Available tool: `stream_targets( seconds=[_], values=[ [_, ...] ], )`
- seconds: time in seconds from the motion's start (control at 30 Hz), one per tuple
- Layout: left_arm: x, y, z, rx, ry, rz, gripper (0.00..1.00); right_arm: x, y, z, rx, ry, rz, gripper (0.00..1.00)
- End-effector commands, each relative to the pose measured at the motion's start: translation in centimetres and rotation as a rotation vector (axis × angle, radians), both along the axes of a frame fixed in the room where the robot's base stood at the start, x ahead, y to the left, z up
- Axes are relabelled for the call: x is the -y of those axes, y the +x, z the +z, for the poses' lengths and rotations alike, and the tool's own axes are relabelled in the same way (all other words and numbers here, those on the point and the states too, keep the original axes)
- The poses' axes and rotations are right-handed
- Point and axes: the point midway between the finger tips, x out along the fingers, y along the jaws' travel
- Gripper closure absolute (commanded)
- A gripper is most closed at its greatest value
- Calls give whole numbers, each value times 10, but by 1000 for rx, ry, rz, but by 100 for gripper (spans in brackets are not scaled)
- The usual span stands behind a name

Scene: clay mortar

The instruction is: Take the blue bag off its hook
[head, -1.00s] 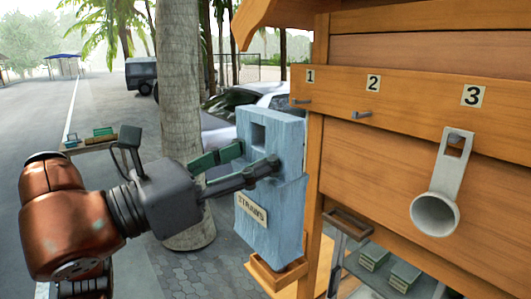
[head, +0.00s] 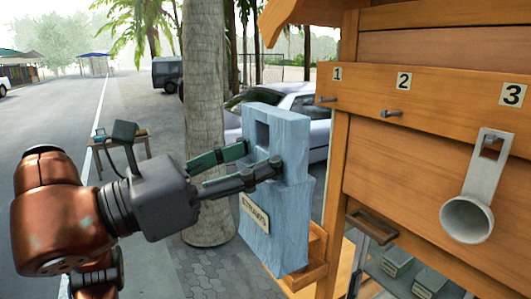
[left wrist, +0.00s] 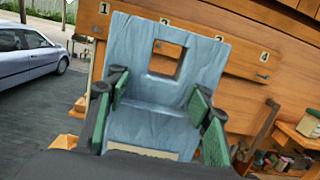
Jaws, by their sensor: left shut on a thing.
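The blue bag (head: 285,200), a slab-like pale blue shape with a square hole near its top and a "STRAWS" label, hangs upright in my left gripper (head: 260,158). The gripper's green-padded fingers are shut on its narrower upper part. In the left wrist view the blue bag (left wrist: 150,127) fills the middle, with fingers of my left gripper (left wrist: 160,95) at both sides. The hook under number 1 (head: 326,99) is bare, and the bag is to its left, apart from it. My right gripper is not in view.
The wooden stall (head: 430,150) stands at right. Its hook 2 (head: 391,114) is empty, and a grey cup-like holder (head: 467,215) hangs under number 3. A small wooden ledge (head: 312,262) is beside the bag's bottom. A palm trunk (head: 205,130) stands behind my gripper. Open pavement lies left.

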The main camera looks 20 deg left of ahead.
Motion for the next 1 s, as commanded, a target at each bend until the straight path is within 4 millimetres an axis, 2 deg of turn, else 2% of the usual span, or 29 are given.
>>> stream_targets(
  seconds=[0.23,0.8,1.0],
  values=[
    [-2,-3,1,2,-1,1,77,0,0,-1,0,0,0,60],
    [-27,-36,0,1,-1,1,77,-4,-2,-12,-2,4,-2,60],
    [-30,-41,0,1,-1,1,77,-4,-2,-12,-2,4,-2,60]
  ],
)
